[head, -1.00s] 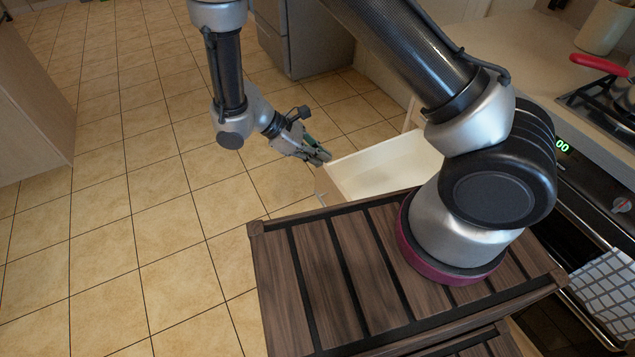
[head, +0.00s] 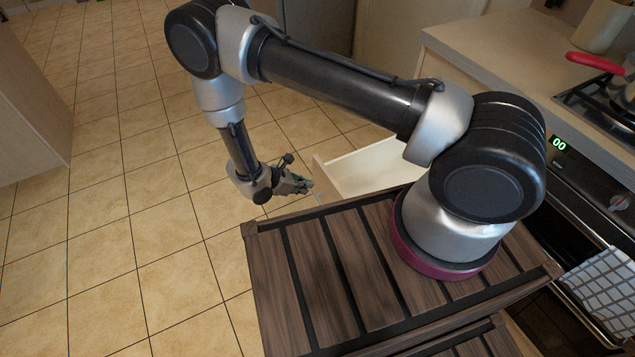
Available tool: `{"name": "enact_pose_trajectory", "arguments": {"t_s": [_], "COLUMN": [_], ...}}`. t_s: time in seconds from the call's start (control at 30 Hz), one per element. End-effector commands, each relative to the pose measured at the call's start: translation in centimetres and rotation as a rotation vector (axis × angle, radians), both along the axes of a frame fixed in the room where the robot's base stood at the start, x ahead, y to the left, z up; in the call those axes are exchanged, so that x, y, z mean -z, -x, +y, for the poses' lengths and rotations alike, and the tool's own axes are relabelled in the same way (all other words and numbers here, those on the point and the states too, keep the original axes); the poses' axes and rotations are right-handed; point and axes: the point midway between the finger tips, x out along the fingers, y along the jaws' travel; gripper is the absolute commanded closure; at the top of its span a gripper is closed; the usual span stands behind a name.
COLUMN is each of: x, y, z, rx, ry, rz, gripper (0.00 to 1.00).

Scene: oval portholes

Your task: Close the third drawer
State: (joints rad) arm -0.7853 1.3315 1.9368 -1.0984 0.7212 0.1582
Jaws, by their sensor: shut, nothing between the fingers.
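An open drawer (head: 372,168) with a pale, empty-looking interior juts out from the counter at the centre right in the head view. My arm and base hide part of it, and I cannot tell which drawer in the stack it is. My gripper (head: 303,184) is just left of the drawer's front corner, low beside its front panel. The fingers are shut with nothing between them. I cannot tell whether they touch the drawer front.
A counter (head: 470,50) runs along the right, with an oven (head: 590,185), a checked towel (head: 604,285) and a red-handled pan (head: 597,63). A cabinet (head: 30,110) stands at the far left. The tiled floor (head: 130,190) between is clear.

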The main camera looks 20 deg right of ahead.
Motion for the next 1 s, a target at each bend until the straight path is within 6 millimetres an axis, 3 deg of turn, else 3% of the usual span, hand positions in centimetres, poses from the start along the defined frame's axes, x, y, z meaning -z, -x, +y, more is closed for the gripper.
{"name": "enact_pose_trajectory", "arguments": {"t_s": [0.07,0.33,1.0], "x": [1.2,1.0,1.0], "y": [-0.1,-0.9,-1.0], "z": [-1.2,-4.5,-4.9], "rx": [0.003,0.003,0.001], "ry": [0.002,0.0,0.0], "rz": [0.003,-0.001,-0.001], "gripper": [1.0,1.0,1.0]}}
